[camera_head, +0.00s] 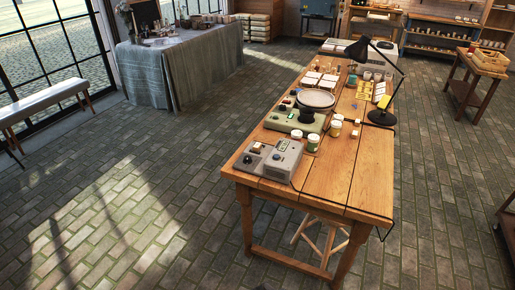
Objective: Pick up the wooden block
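I cannot pick out the wooden block with certainty. Several small blocky items lie on the long wooden table (345,185), too small to identify. One small pale-and-brown item (354,134) lies right of the jars, and whether it is the block I cannot tell. My gripper and arm do not show in this view.
On the table stand a grey control box (283,162), a green wheel device (296,119) with a round plate (315,99), jars (313,142), white tiles (322,77) and a black desk lamp (384,116). The table's near right end is clear. A cloth-covered table (195,75) stands back left.

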